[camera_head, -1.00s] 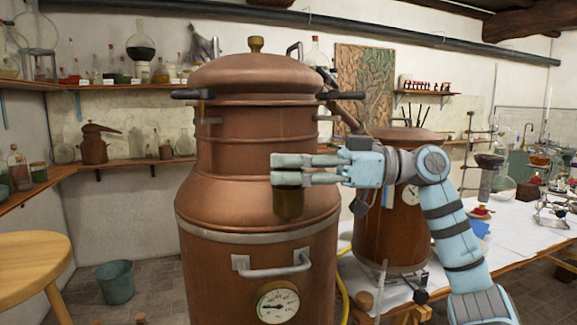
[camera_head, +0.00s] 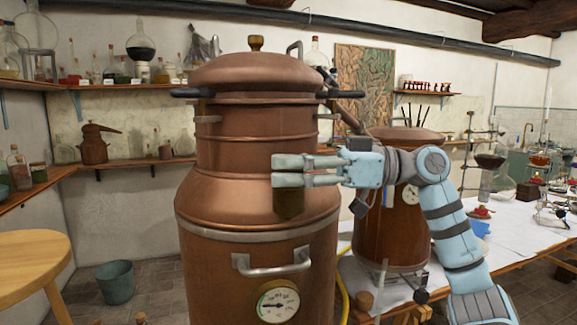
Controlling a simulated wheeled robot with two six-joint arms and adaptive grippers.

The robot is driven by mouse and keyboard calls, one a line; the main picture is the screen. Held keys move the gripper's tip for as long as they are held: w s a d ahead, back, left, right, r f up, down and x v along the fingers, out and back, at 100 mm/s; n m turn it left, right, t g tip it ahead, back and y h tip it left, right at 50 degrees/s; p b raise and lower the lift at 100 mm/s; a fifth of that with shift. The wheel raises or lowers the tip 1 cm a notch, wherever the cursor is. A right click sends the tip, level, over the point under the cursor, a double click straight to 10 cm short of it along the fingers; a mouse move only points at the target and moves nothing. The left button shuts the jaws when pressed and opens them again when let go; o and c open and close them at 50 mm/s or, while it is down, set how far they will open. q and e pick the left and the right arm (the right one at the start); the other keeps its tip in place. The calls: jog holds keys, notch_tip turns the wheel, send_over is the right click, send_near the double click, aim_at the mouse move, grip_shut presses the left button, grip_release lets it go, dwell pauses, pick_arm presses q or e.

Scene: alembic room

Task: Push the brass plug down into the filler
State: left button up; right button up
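A brass plug (camera_head: 255,43) stands upright on top of the domed lid of a large copper still (camera_head: 255,215). No filler opening shows under it, and I cannot tell how deep it sits. My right gripper (camera_head: 288,171) is in front of the still's shoulder, well below the plug and a little right of it. Its two fingers point left and lie close together, one above the other, with nothing visible between them. A dark brown patch below the fingers looks like a shadow, but I cannot be sure. My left gripper is not in view.
The still has dark side handles (camera_head: 192,93), a front metal handle (camera_head: 272,263) and a gauge (camera_head: 278,302). A smaller copper vessel (camera_head: 385,225) stands behind my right arm on a table with glassware. Shelves line the wall. The space above the plug is clear.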

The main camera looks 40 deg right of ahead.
jog(key=shift+r, duration=0.1)
notch_tip(320, 180, up, 10)
jog(key=shift+f, duration=0.1)
dwell(0.5)
